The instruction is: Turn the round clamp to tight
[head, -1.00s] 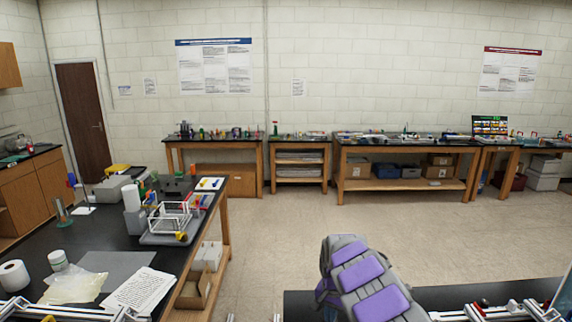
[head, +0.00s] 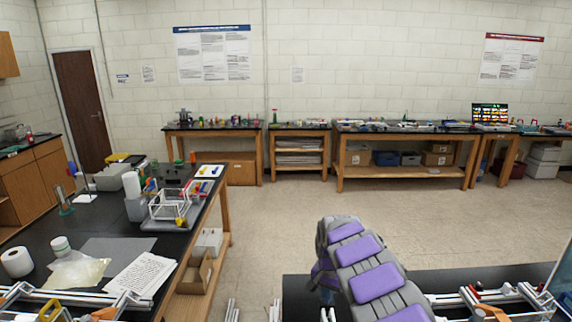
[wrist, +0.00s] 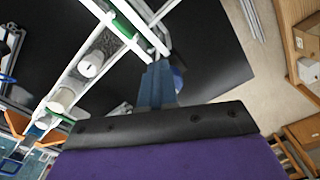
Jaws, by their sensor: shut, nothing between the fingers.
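My gripper (wrist: 158,82) shows in the wrist view as narrow blue-grey fingers, closed together and empty. They point at a white extrusion frame (wrist: 150,42) with a green section. A small dark blue-purple rounded thing (wrist: 178,80) shows just right of the fingertips, partly hidden by them; I cannot tell whether it is the round clamp or whether they touch. Two white cylinders, one at the frame's middle (wrist: 90,63) and one lower left (wrist: 61,99), sit along the frame.
A black bench (head: 110,225) at left holds a white frame (head: 172,207), a paper roll (head: 17,262) and sheets. More rails (head: 70,297) lie at lower left. Cardboard boxes (wrist: 306,42) show in the wrist view's right. Open floor (head: 300,220) lies beyond.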

